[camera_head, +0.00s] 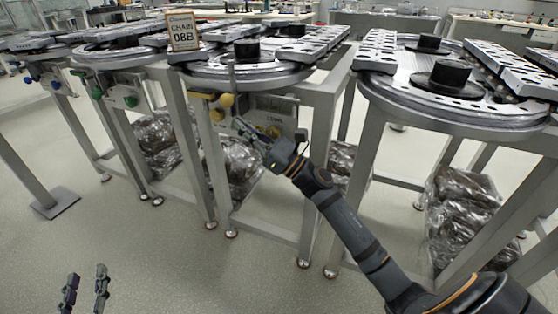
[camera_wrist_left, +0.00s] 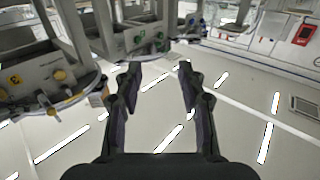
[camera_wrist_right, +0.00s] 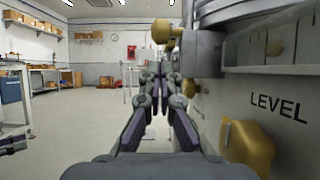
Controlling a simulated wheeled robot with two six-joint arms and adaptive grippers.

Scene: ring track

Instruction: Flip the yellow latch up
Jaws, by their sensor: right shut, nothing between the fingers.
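Several yellow parts sit on the front of the middle ring track's control panel (camera_head: 290,108). In the head view there is a round yellow knob (camera_head: 226,100), a yellow piece (camera_head: 217,115) just below it, and a yellow knob (camera_head: 274,132) by my right arm. I cannot tell surely which is the latch. My right gripper (camera_head: 241,124) is shut and empty, close in front of the panel. The right wrist view shows its closed fingers (camera_wrist_right: 160,80) beside yellow parts (camera_wrist_right: 162,31) and a large yellow knob (camera_wrist_right: 248,147) under "LEVEL". My left gripper (camera_head: 84,284) is open and empty, low and away.
Ring tracks on metal frames stand in a row, another large ring track (camera_head: 470,95) at right. A "CHAIN 08B" sign (camera_head: 183,31) stands on top. Wrapped bundles (camera_head: 240,165) lie underneath. Green knobs (camera_head: 131,100) mark the neighbouring panel. The floor at front left is clear.

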